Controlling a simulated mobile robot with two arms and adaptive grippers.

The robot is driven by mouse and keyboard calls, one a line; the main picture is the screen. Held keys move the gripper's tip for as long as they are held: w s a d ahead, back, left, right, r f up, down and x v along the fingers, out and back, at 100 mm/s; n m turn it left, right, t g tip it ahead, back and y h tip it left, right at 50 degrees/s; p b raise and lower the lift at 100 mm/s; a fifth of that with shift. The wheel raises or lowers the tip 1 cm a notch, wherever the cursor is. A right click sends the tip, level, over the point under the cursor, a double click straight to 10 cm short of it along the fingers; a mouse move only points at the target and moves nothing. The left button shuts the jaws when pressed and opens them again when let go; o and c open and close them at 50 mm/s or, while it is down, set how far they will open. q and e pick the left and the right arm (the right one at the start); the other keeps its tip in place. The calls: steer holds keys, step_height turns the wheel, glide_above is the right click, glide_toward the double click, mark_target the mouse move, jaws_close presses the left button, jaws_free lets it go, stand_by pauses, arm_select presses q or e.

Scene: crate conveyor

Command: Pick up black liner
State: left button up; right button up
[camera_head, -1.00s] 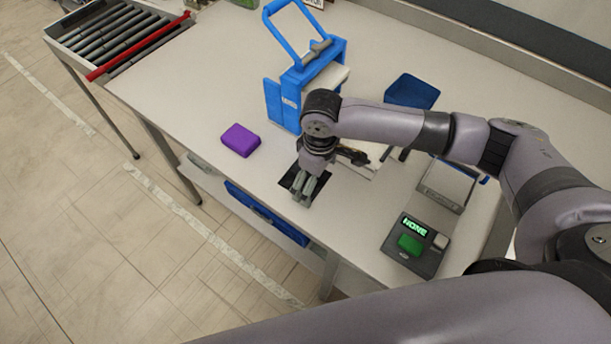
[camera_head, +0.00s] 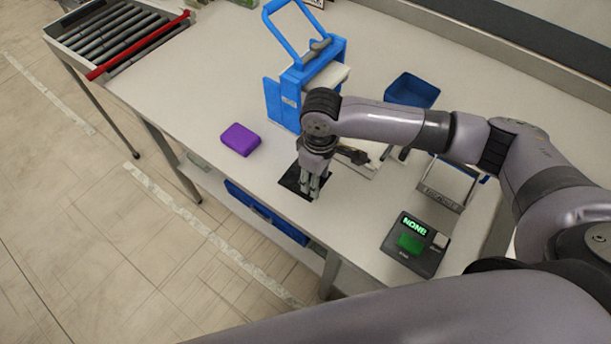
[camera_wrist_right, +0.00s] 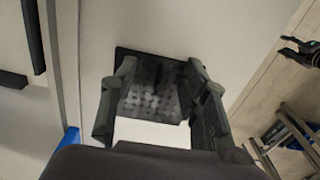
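The black liner (camera_head: 290,178) lies flat on the table near its front edge, partly hidden by my right gripper. In the right wrist view the liner (camera_wrist_right: 150,88) is a dark, dimpled square between the fingers. My right gripper (camera_head: 311,192) points down over it. In the wrist view the right gripper (camera_wrist_right: 158,80) has its fingers apart, one on each side of the liner; I cannot tell whether they touch it. My left gripper (camera_wrist_right: 288,46) appears to be the dark two-pronged shape at the right of the wrist view, over the floor, prongs apart and empty.
A purple block (camera_head: 240,139) lies left of the liner. A blue stand with a handle (camera_head: 292,88) rises behind it. A blue bin (camera_head: 411,91), a grey tray (camera_head: 447,184) and a panel reading NONE (camera_head: 414,245) are to the right. A roller conveyor (camera_head: 115,35) is at far left.

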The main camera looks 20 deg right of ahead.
jaws_close()
steer(key=shift+r, duration=0.1)
stand_by(0.5)
